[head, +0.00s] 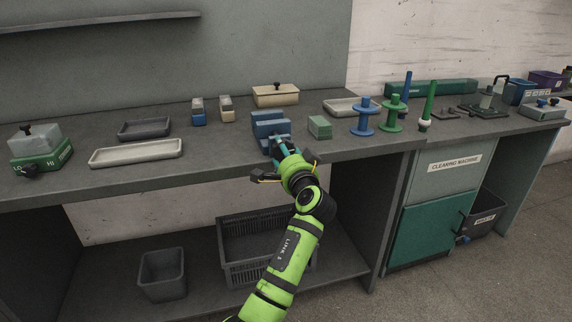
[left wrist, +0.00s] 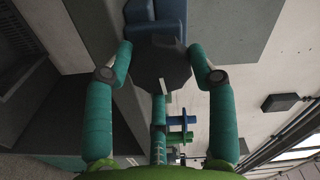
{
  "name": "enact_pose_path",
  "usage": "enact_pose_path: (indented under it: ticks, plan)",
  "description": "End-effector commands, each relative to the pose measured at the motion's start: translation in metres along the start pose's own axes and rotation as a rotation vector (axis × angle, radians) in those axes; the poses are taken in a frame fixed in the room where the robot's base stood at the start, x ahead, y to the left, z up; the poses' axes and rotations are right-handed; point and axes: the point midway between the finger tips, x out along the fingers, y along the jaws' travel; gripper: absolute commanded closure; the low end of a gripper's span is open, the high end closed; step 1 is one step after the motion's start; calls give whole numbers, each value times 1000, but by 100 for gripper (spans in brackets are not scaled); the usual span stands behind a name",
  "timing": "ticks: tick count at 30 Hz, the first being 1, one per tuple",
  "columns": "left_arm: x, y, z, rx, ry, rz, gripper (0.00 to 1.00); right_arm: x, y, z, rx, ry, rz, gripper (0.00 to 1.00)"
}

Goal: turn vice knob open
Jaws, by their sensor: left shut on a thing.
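The blue vice (head: 268,122) stands near the front edge of the long bench, in the middle of the head view. Its blue body also shows at the top of the left wrist view (left wrist: 158,14). A dark, many-sided knob (left wrist: 162,66) with a pale mark faces my wrist camera. In the head view the knob is hidden by the gripper. My right gripper is not in view.
A small green block (head: 320,127) and a blue spool (head: 364,118) stand right of the vice. A pale shallow tray (head: 136,153) lies to the left. A beige lidded box (head: 276,95) is behind. A black crate (head: 237,262) sits on the shelf below.

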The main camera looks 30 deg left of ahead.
Motion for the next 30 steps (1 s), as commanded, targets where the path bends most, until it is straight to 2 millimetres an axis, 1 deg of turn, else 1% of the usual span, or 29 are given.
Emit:
enact_pose_path:
  ticks: [1, 8, 17, 22, 27, 30]
  plan:
    - [2, 1, 4, -49, -5, -9, 76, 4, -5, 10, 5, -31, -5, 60]
    - [2, 2, 4, -267, -6, -7, 76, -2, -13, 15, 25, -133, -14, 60]
    - [1, 4, 4, -552, -6, -5, 76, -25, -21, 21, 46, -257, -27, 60]
    - [1, 5, 4, -707, -7, -3, 76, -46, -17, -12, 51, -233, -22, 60]
    - [1, 5, 4, -845, -8, -2, 76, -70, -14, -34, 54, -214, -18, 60]
    - [1, 5, 4, -911, -8, -2, 76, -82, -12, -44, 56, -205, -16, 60]
